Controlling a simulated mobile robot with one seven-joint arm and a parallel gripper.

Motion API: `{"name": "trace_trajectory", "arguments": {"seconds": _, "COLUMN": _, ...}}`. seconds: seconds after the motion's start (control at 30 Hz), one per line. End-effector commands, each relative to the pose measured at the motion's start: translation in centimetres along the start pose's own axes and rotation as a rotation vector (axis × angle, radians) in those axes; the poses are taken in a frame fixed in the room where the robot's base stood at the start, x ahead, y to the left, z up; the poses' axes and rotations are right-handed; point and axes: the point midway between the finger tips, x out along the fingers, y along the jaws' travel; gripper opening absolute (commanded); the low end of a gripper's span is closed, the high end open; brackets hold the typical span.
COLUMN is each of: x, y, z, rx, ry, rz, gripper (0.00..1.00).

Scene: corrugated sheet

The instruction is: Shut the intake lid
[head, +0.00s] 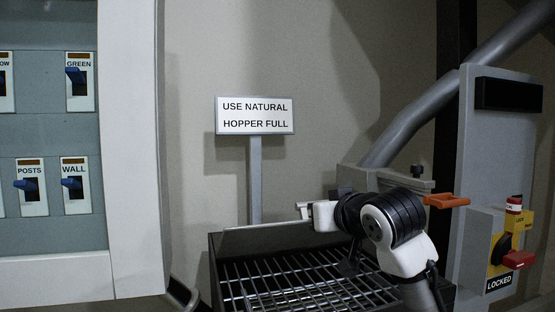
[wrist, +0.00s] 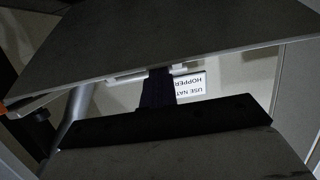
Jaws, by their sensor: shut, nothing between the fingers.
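The intake hopper (head: 222,290) is a dark box with a wire grid across its opening, low in the head view. A grey panel (head: 275,238), which looks like its lid, stands raised at the back, with the grid uncovered in front. A large grey panel with a pale edge also fills the top of the wrist view (wrist: 170,35); it looks like the same lid. My gripper (head: 301,210) is shut and empty by the panel's upper edge. In the wrist view, its dark fingers (wrist: 158,75) reach close to the panel's edge; I cannot tell whether they touch.
A sign (head: 255,115) on a post (head: 255,180) stands behind the hopper. An orange handle (head: 445,201) sticks out at the right, near my arm. A grey cabinet with a red switch (head: 519,259) marked LOCKED stands at the right. A switch panel (head: 45,130) is at the left.

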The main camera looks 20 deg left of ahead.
Motion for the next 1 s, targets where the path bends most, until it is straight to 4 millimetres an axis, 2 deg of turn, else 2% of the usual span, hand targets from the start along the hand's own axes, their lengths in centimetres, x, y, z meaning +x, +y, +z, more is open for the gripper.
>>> {"name": "trace_trajectory", "arguments": {"seconds": 0.03, "x": 0.1, "y": 0.0, "z": 2.6, "rx": 0.002, "ry": 0.034, "rz": -0.002, "gripper": 0.0}}
{"name": "trace_trajectory", "arguments": {"seconds": 0.3, "x": -1.1, "y": 0.0, "z": 8.6, "rx": 0.002, "ry": 0.217, "rz": -0.001, "gripper": 0.0}}
{"name": "trace_trajectory", "arguments": {"seconds": 0.5, "x": -1.5, "y": -0.1, "z": 12.2, "rx": 0.002, "ry": 0.332, "rz": -0.002, "gripper": 0.0}}
{"name": "trace_trajectory", "arguments": {"seconds": 0.73, "x": -1.6, "y": 0.0, "z": 15.0, "rx": 0.001, "ry": 0.425, "rz": -0.001, "gripper": 0.0}}
{"name": "trace_trajectory", "arguments": {"seconds": 1.0, "x": -1.6, "y": 0.0, "z": 16.2, "rx": 0.001, "ry": 0.477, "rz": -0.001, "gripper": 0.0}}
